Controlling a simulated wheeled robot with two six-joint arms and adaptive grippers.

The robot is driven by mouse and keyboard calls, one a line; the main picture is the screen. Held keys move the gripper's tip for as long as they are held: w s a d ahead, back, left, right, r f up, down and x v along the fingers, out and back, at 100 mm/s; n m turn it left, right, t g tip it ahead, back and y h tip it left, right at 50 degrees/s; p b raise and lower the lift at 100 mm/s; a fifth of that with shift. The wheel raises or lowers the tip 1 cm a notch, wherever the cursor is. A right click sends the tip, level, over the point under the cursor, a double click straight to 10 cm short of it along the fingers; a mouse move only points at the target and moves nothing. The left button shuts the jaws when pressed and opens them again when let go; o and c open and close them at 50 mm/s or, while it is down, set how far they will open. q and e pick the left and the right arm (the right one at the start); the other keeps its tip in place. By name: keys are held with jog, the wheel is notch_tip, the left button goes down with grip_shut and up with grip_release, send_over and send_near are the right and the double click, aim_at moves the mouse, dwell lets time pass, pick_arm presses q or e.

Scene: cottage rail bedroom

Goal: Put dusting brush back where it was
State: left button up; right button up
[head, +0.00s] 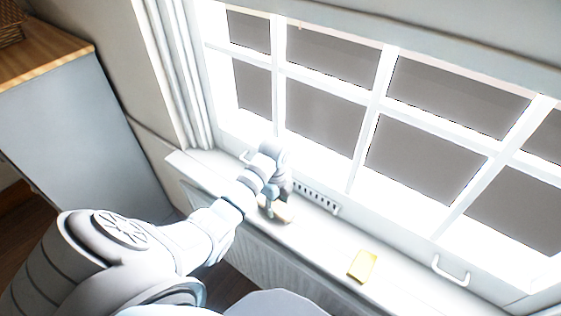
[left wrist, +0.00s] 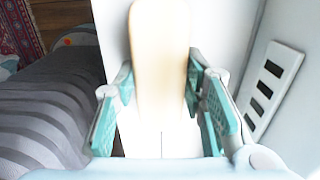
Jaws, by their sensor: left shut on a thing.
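The dusting brush (left wrist: 159,50) shows in the left wrist view as a long, pale wooden piece with a rounded end. It lies between the two teal-padded fingers of my left gripper (left wrist: 160,92), which is shut on it. In the head view my left gripper (head: 272,205) is over the white window sill (head: 315,232), and a pale part of the brush (head: 284,213) shows just below the fingers. I cannot tell whether the brush touches the sill. My right gripper is not in view.
A yellow block (head: 362,266) lies on the sill to the right. A slotted vent (head: 316,197) sits behind the gripper near the window frame, and a white window handle (head: 450,272) stands farther right. A grey cabinet with a wooden top (head: 45,55) is at left.

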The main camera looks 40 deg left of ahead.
aim_at(276, 204)
pick_arm(q)
jog(key=o, duration=1.3)
jog(key=shift+f, duration=0.1)
notch_tip(276, 204, up, 8)
jog(key=shift+f, duration=0.2)
jog(key=shift+f, duration=0.1)
